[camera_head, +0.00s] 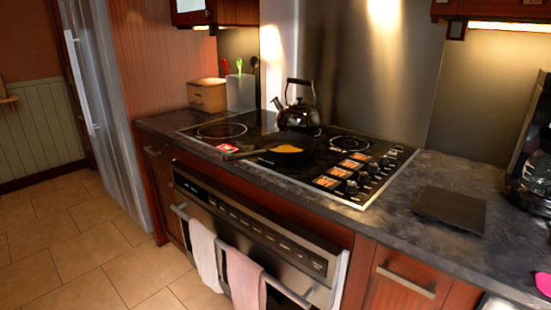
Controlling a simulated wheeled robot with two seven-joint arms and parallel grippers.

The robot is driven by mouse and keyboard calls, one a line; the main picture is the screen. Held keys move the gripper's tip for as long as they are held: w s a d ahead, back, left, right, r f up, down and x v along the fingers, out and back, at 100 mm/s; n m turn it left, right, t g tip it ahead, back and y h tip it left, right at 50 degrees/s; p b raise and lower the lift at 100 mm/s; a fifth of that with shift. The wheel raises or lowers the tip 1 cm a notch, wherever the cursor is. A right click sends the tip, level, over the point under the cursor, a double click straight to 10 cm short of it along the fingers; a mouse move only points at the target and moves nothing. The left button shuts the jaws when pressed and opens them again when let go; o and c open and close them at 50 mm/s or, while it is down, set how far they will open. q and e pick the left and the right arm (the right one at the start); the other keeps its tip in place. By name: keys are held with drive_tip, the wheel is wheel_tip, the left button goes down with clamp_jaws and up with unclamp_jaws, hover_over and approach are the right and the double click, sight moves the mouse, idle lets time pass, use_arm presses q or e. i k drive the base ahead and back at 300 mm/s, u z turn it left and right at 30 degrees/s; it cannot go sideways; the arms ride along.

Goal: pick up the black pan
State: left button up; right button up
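The black pan (287,146) sits on the dark stovetop, left of its middle. It holds something yellow. Its dark handle (243,155) points left toward the front edge of the stove. No gripper touches the pan. Neither of my grippers shows in the head view.
A shiny black kettle (297,112) stands right behind the pan. Control knobs (361,180) lie to its right on the stovetop (330,142). A dark flat square (450,208) lies on the right counter. Towels (243,278) hang on the oven handle. The tiled floor (75,250) at left is clear.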

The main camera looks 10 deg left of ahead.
sight(285, 146)
drive_tip(key=k, duration=1)
drive_tip(key=u, duration=0.95)
drive_tip(key=i, duration=1.65)
drive_tip(key=z, duration=0.7)
